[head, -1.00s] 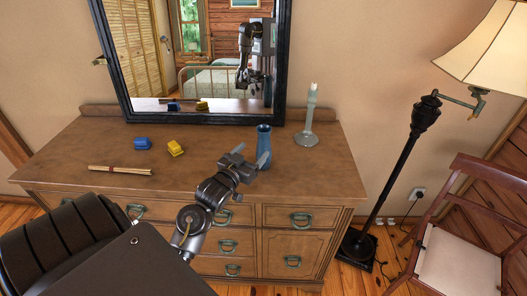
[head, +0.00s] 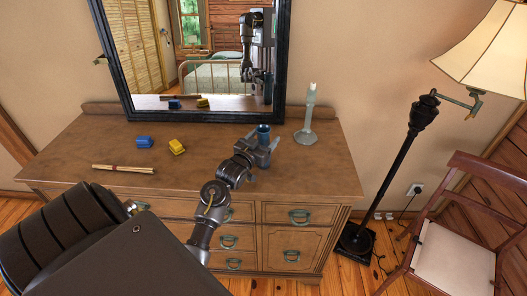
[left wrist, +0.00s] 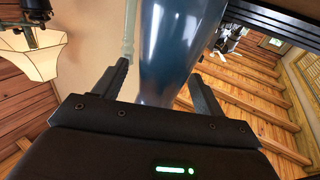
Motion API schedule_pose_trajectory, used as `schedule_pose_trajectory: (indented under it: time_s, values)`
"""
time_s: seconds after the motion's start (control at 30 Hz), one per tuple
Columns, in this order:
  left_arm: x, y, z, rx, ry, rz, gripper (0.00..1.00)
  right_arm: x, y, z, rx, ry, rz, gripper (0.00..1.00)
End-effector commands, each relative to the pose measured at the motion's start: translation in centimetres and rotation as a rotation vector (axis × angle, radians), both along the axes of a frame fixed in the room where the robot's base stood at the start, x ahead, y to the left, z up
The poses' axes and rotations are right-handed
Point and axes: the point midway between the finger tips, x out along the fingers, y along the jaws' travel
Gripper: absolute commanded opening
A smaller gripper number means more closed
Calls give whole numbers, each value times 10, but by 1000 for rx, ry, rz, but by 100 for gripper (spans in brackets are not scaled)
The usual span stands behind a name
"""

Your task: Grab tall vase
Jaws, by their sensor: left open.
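The tall blue vase (head: 263,131) stands upright on the dresser top, in front of the mirror. Only its upper part shows clearly in the head view, because my gripper covers much of it. In the left wrist view the blue vase (left wrist: 168,50) rises between the two fingers. My left gripper (head: 262,153) is open, with its fingers on either side of the vase. In the left wrist view, a gap shows at the left finger; I cannot tell whether the right finger touches. My right gripper is not in view.
A black-framed mirror (head: 284,60) stands behind. A floor lamp (head: 400,165) and chair (head: 455,240) are at right.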

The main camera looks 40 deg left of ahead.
Motion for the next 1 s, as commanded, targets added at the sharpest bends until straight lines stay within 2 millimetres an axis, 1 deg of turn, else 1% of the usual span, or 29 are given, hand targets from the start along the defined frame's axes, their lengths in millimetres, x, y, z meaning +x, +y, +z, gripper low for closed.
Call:
schedule_pose_trajectory:
  time_s: [0.07,0.5,0.6,0.87,1.0]
  values:
    - [0,0,0,0,0,0,71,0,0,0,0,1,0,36]
    - [0,0,0,0,0,0,13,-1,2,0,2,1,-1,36]
    - [0,0,1,0,-2,0,3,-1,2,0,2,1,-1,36]
    - [0,0,2,2,-3,0,2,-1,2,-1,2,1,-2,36]
    - [0,0,9,3,-5,0,2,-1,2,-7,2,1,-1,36]
